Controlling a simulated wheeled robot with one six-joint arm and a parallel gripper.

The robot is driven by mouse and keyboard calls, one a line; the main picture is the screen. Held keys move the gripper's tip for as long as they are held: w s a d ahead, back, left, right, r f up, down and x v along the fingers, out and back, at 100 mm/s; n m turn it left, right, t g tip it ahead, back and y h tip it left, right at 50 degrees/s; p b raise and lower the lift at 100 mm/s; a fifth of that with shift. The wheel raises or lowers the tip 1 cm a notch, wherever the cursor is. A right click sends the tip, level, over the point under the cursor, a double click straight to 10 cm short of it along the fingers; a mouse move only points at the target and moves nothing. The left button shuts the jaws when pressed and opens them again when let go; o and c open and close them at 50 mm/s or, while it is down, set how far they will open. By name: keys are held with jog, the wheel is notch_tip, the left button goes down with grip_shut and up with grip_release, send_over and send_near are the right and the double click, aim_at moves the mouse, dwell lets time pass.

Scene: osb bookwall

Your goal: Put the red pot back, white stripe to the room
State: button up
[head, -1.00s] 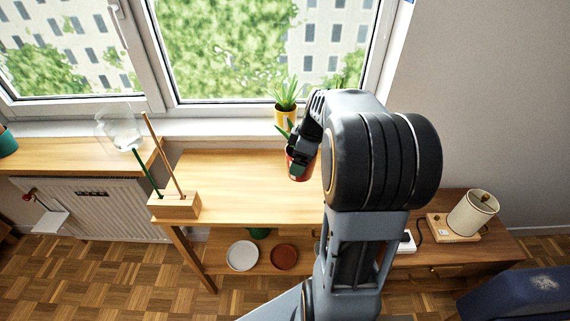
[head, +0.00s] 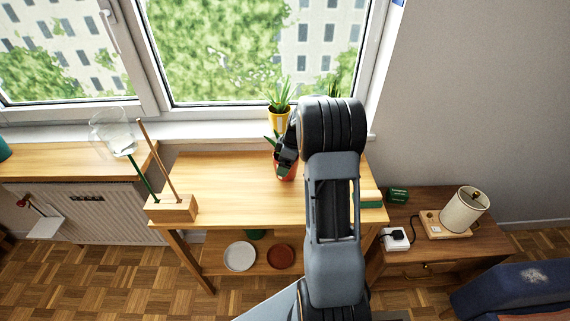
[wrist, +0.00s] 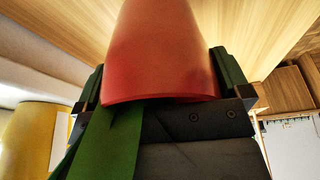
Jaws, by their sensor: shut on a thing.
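The red pot (head: 285,172) with a green plant is held in my gripper (head: 287,158), over the wooden table near the window sill. In the wrist view the red pot (wrist: 162,60) fills the upper middle, between the two dark fingers (wrist: 165,92), with green leaves hanging past its rim. No white stripe shows on the side I see. In the head view my arm and gripper cover part of the pot. I cannot tell whether its base touches the table.
A yellow pot (head: 279,119) with a plant stands on the window sill (head: 215,133) just behind; it also shows in the wrist view (wrist: 32,140). A wooden block with sticks (head: 172,209) stands at the table's left. The table (head: 225,185) is clear between.

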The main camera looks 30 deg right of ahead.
jog(key=shift+f, duration=0.7)
jog(key=shift+f, duration=0.2)
jog(key=o, duration=0.9)
jog(key=shift+r, duration=0.15)
